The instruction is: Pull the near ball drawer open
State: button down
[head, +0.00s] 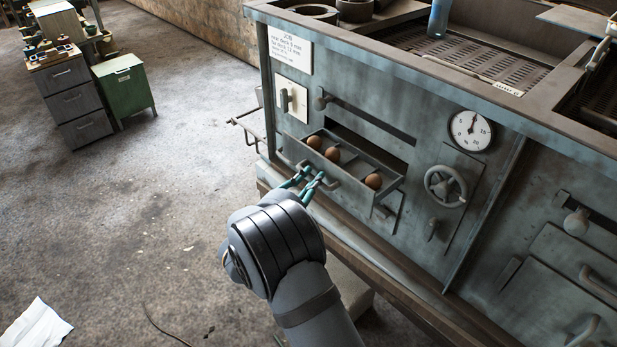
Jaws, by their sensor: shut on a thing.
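The near ball drawer (385,193) is a grey metal tray that sticks out of the front of the grey-blue machine, below a dark opening. It holds 3 brown balls (373,181), two at its left and one at its right. My gripper (311,180) has teal fingers and is shut on the drawer's handle (331,183) at the left part of the drawer front. My arm comes up from the bottom of the view and hides part of the floor and the machine's lower edge.
On the machine front are a round gauge (470,130), a handwheel (445,186) and a knob (323,99) by a slot. A blue bottle (438,18) stands on top. A drawer cabinet (75,95) and a green cabinet (124,88) stand far left. The floor at left is mostly clear.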

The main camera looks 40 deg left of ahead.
jog(key=c, duration=1.6)
grip_release()
jog(key=shift+o, duration=0.2)
jog(key=v, duration=1.2)
jog(key=x, duration=1.2)
jog(key=shift+w, duration=0.15)
